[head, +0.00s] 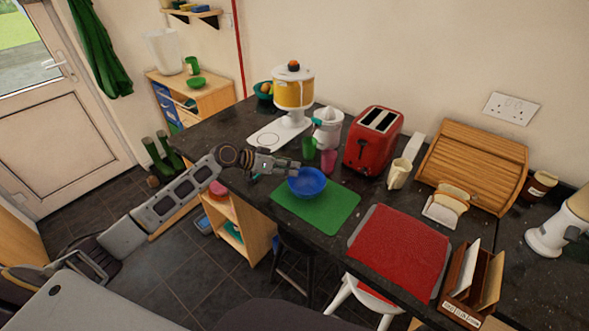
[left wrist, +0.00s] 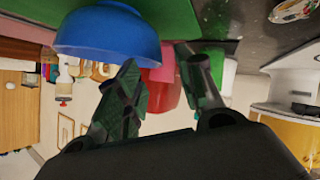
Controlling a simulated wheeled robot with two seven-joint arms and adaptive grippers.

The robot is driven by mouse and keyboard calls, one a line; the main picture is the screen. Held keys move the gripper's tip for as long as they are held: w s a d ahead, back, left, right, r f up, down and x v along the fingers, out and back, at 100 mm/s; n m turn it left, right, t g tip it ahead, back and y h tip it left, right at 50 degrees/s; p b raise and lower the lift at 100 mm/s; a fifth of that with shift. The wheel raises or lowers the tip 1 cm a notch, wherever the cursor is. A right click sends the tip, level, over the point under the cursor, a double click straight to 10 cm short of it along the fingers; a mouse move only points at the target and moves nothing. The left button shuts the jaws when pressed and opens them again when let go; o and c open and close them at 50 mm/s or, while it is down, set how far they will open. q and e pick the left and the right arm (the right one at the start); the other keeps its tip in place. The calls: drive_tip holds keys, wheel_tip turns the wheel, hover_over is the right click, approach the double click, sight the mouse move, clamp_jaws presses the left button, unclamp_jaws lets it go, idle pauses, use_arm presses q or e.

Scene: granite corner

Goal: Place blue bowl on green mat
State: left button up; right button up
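The blue bowl (head: 307,182) sits upright on the back part of the green mat (head: 325,212), on the dark granite counter. In the left wrist view, which is upside down, the bowl (left wrist: 110,35) is at the top left against the green mat (left wrist: 190,18). My left gripper (head: 295,168) is just behind the bowl, close to its rim. In the left wrist view the left gripper (left wrist: 160,60) has its fingers apart with nothing held between them. I cannot tell whether a finger touches the bowl. My right gripper is out of view.
A red toaster (head: 373,140) and a cream jug (head: 399,173) are further right. A red mat (head: 400,250) lies right of the green one.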

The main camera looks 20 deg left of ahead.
use_arm(q)
drive_tip(key=b+v, duration=0.1)
drive_tip(key=v, duration=0.7)
